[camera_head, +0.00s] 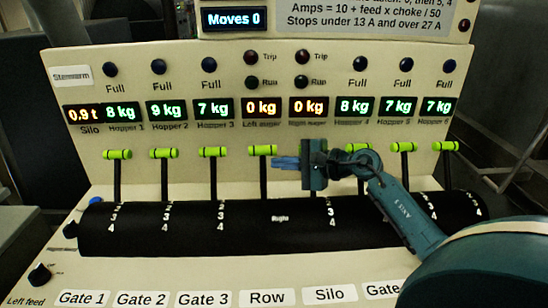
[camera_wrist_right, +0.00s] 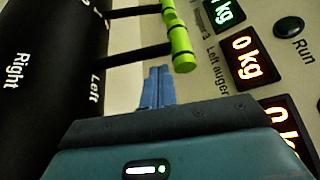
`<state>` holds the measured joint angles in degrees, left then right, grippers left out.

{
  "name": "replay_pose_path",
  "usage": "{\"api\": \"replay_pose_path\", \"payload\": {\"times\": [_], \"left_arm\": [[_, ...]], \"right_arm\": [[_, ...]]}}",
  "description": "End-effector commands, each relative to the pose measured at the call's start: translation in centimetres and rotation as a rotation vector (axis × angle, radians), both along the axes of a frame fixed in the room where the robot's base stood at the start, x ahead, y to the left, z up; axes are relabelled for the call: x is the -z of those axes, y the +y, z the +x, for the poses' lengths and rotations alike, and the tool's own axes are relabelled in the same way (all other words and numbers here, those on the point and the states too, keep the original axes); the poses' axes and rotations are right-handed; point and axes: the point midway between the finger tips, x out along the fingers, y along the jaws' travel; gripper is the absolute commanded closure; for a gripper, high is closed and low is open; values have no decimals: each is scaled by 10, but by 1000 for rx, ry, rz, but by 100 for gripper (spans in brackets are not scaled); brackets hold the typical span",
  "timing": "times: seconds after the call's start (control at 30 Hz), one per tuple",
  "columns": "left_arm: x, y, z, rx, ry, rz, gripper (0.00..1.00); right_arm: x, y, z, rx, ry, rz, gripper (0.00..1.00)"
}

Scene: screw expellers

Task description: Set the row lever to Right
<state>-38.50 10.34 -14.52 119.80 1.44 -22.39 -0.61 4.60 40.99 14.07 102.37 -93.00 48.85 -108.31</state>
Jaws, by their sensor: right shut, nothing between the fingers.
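The row lever (camera_head: 263,151) is a dark shaft with a lime-green crosswise handle, standing up from the black drum in line with the "Row" label. In the right wrist view its green handle (camera_wrist_right: 181,50) is just beyond my fingertips, and its shaft meets the drum near the word "Left". The word "Right" shows lower on the drum. My right gripper (camera_head: 275,162) has its blue fingers together, empty, pointing left, just right of the lever and a little below its handle. The fingers also show in the right wrist view (camera_wrist_right: 158,72). I cannot tell whether they touch the shaft. My left gripper is out of view.
Other green-handled levers stand in the same row, such as the Gate 3 lever (camera_head: 214,152) to the left. My right arm hides part of the levers to the right. The display panel (camera_head: 230,80) rises behind. The "Moves" display (camera_head: 234,19) reads 0.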

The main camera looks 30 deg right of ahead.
Motion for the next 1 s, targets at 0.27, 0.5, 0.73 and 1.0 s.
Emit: {"api": "replay_pose_path", "payload": {"times": [0.27,0.5,0.73,1.0], "left_arm": [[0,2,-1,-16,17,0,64],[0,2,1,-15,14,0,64],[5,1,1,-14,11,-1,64],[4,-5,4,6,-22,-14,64]], "right_arm": [[5,11,19,2,0,1,100],[6,11,20,1,-1,0,100],[7,11,20,1,-11,-6,100],[3,11,21,0,-49,-31,100]]}}
